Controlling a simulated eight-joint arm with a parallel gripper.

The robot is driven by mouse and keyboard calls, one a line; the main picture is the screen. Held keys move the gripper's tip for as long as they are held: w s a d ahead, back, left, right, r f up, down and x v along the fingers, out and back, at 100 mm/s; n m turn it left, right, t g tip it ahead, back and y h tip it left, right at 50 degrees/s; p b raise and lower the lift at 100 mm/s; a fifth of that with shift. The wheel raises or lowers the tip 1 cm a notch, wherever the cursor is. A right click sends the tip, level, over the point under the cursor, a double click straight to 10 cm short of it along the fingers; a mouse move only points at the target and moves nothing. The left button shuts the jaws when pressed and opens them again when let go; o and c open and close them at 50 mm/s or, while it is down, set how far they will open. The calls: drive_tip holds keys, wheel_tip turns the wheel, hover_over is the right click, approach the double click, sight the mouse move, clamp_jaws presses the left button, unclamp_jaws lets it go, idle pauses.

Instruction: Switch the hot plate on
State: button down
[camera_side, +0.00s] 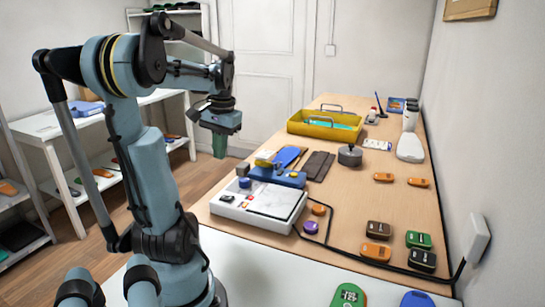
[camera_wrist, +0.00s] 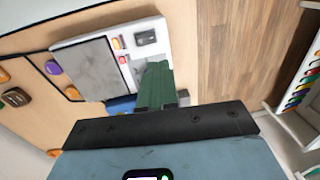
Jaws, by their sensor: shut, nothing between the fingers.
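The hot plate (camera_side: 262,221) is a white box with a grey square top, at the near left of the wooden table. It also shows in the wrist view (camera_wrist: 131,29). On its panel is a black switch (camera_side: 228,197), seen in the wrist view too (camera_wrist: 146,37). A red part (camera_wrist: 122,59) sits beside it. I cannot tell whether the switch is on or off. My gripper (camera_side: 219,150) has green fingers, shut and empty. It hangs well above the panel end, apart from it. In the wrist view the fingers (camera_wrist: 157,72) cover part of the panel.
A blue tray (camera_side: 290,181) with tools stands just behind the hot plate. A yellow bin (camera_side: 310,130) and a dark round weight (camera_side: 350,156) are farther back. A black cable (camera_side: 345,252) runs along the table to the wall.

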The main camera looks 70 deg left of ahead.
drive_tip(key=shift+s+a+r, duration=0.1)
drive_tip(key=shift+r, duration=1.2)
